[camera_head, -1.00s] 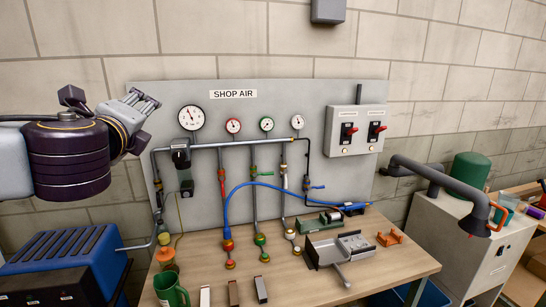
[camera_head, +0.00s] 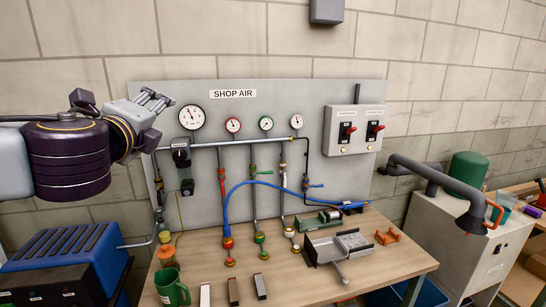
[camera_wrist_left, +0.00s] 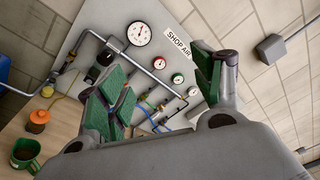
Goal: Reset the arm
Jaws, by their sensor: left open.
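My left gripper (camera_head: 158,100) is raised at the left, in front of the wall and beside the upper left edge of the grey SHOP AIR panel (camera_head: 350,95). It is open and empty. In the left wrist view its two fingers with green pads (camera_wrist_left: 160,92) stand wide apart, with the panel's gauges and pipes showing behind them. My left arm comes in from the left edge at gripper height. My right gripper is in neither view.
A blue machine (camera_head: 65,260) stands below my left arm. A grey extraction pipe (camera_head: 440,180) is at the right.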

